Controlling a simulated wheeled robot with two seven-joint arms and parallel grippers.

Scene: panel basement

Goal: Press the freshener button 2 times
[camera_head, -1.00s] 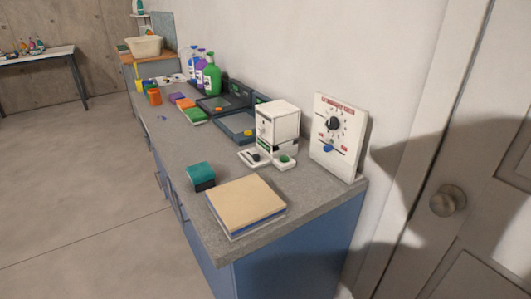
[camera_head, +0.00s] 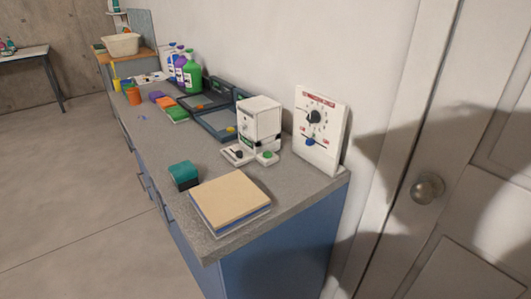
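A white box-shaped device (camera_head: 259,120), which looks like the freshener, stands on the grey counter (camera_head: 300,183) near the wall. At its front base is a small white block with a green button (camera_head: 267,154). Beside that, to the left, is a white piece with a black knob or lever (camera_head: 238,152). I cannot tell for sure which part is the freshener button. Neither of my grippers shows in the head view.
A white dial panel (camera_head: 318,130) with a blue knob leans at the counter's right end. A tan-topped stack (camera_head: 230,199) and a teal-black sponge (camera_head: 183,175) lie at the front. Green and purple bottles (camera_head: 189,75) stand farther back. A door (camera_head: 450,200) is at right; open floor (camera_head: 70,190) is at left.

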